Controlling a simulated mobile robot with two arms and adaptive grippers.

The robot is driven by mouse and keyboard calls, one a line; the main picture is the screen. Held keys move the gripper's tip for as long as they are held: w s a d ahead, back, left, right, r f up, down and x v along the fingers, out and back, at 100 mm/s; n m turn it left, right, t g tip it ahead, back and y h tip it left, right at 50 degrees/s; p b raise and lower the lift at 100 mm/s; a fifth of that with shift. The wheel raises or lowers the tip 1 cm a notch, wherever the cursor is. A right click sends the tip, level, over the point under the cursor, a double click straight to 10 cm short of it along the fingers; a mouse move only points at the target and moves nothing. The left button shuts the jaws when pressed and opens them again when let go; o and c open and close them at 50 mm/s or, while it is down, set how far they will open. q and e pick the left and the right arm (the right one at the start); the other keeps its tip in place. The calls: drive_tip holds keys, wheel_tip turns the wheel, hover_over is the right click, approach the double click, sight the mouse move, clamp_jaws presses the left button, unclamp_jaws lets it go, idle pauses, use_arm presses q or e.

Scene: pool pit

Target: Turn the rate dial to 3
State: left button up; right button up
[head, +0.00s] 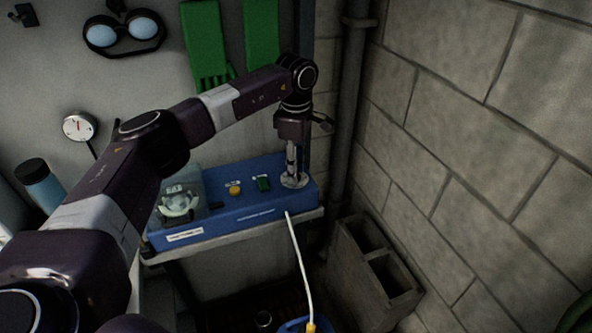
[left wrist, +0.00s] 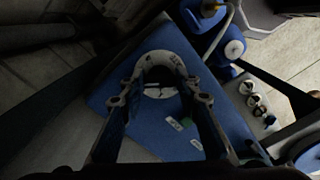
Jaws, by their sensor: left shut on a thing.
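The rate dial (head: 295,181) sits at the right end of the top of a blue pump box (head: 262,215). Its pale round scale plate also shows in the left wrist view (left wrist: 160,90). My left gripper (head: 292,170) points straight down over the dial, with its fingers at the middle of the plate. In the left wrist view the fingers (left wrist: 158,82) stand on both sides of the dial, and the gripper is shut on it. The knob and the scale's numbers are hidden or too small to read. My right gripper is out of view.
A green switch (head: 263,183), a yellow button (head: 235,189) and a clear-covered pump head (head: 179,201) are left of the dial. A white hose (head: 299,260) runs down in front. A pipe (head: 346,110) and block wall (head: 470,150) stand close on the right.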

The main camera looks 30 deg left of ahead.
use_arm(q)
drive_tip(key=shift+r+m, duration=0.15)
drive_tip(key=shift+m, duration=0.85)
drive_tip(key=shift+w, duration=0.1)
drive_tip(key=o, duration=1.2)
drive_tip(key=shift+c, duration=0.2)
wheel_tip(320, 180, up, 12)
